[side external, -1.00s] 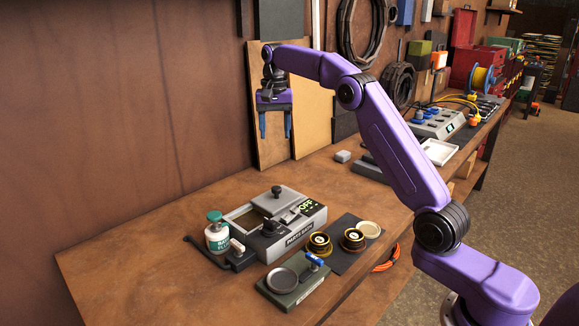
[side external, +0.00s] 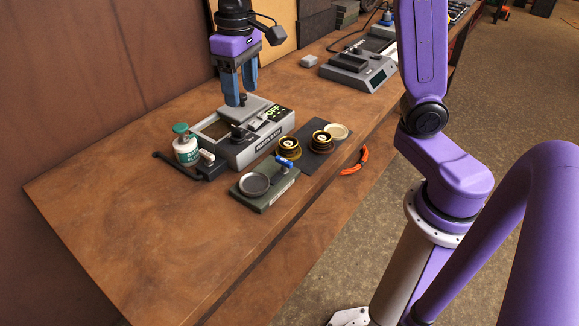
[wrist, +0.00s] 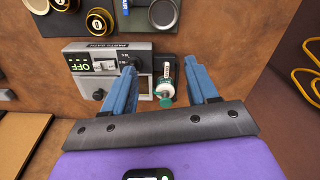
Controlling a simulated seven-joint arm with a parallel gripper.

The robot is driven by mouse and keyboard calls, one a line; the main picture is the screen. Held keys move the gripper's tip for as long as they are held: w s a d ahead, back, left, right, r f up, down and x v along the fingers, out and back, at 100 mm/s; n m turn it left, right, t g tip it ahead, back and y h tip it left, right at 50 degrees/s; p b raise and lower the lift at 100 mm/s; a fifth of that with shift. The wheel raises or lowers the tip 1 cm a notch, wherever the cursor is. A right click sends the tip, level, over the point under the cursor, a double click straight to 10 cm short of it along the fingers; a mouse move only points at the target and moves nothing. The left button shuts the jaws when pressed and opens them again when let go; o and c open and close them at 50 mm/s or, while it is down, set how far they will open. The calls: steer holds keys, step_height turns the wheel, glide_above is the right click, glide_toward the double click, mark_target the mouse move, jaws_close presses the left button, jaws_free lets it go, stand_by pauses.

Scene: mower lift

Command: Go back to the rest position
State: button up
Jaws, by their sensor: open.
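My gripper (side external: 241,98) is open with nothing between its blue fingers. In the side view it hangs pointing down at the grey parts-wash box (side external: 262,140), its tips overlapping the lid area. I cannot tell from that view how far above the lid they are. In the wrist view my gripper (wrist: 160,70) has its fingers wide apart. The box (wrist: 100,60) with its OFF display lies beneath and left, and a green-capped white bottle (wrist: 166,88) shows between the fingers. The left finger hides part of the box.
The bottle (side external: 186,148) stands at the box's left. A green stand with a round dish (side external: 254,184) is in front. Gold-black round parts (side external: 289,147) and a pale disc (side external: 336,131) lie on a dark mat. A grey device (side external: 352,72) stands behind. The bench's left front is clear.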

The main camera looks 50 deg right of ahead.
steer(key=s+d+f+n, duration=0.1)
steer(key=s+f+n, duration=0.1)
steer(key=s, duration=0.6)
steer(key=s+d+f+n, duration=0.2)
steer(key=s+f+n, duration=0.1)
steer(key=s, duration=0.6)
steer(key=s+d+f+n, duration=0.2)
steer(key=s+n, duration=0.3)
steer(key=s, duration=0.3)
steer(key=shift+s+f, duration=0.25)
steer(key=shift+f, duration=0.15)
steer(key=shift+d, duration=0.1)
stand_by(0.7)
